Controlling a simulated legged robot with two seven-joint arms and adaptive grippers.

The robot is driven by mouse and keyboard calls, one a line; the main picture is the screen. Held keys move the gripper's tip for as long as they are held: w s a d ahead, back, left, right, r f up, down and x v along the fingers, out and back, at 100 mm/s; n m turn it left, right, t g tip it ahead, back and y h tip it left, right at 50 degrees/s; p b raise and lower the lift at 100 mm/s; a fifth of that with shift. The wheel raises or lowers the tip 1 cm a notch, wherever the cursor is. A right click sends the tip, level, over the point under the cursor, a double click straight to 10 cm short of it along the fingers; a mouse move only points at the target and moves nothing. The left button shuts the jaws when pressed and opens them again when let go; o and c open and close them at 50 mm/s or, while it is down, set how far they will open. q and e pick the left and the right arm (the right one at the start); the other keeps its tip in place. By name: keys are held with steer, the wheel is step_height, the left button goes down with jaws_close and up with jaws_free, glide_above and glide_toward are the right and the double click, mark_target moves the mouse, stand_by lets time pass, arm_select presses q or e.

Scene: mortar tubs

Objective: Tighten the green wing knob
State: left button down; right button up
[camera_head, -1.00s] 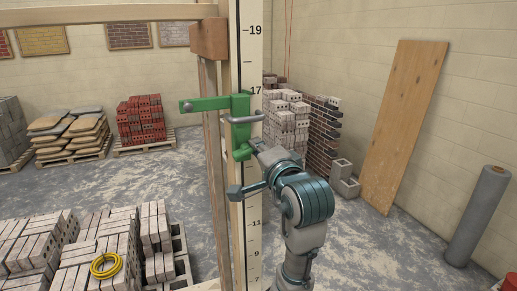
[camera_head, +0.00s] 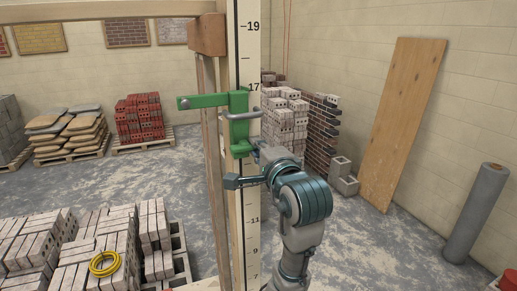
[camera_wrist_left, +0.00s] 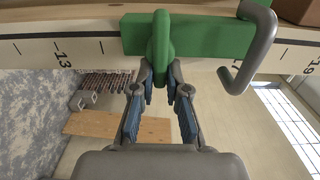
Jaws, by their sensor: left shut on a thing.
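The green clamp (camera_head: 238,104) sits on the white story pole (camera_head: 254,55), just below the 17 mark, with an arm reaching left. A grey bent handle (camera_head: 243,116) crosses its front. The green wing knob (camera_head: 240,151) is at the clamp's lower end. In the left wrist view the knob (camera_wrist_left: 161,45) stands between the two finger pads, in front of the clamp bar (camera_wrist_left: 210,37). My left gripper (camera_wrist_left: 162,76) is shut on the knob. In the head view the left gripper (camera_head: 254,150) is partly hidden by its own wrist. My right gripper is not in view.
A wooden post (camera_head: 213,150) stands just left of the pole, with a brown block (camera_head: 207,34) at its top. Brick stacks (camera_head: 288,120) stand behind the pole. A plywood sheet (camera_head: 402,125) leans on the right wall.

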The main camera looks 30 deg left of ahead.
arm_select(q)
steer(key=c, duration=1.2)
jaws_free()
steer(key=shift+r, duration=0.25)
steer(key=shift+f, duration=0.1)
steer(key=v, duration=1.2)
steer(key=shift+d+f, duration=0.1)
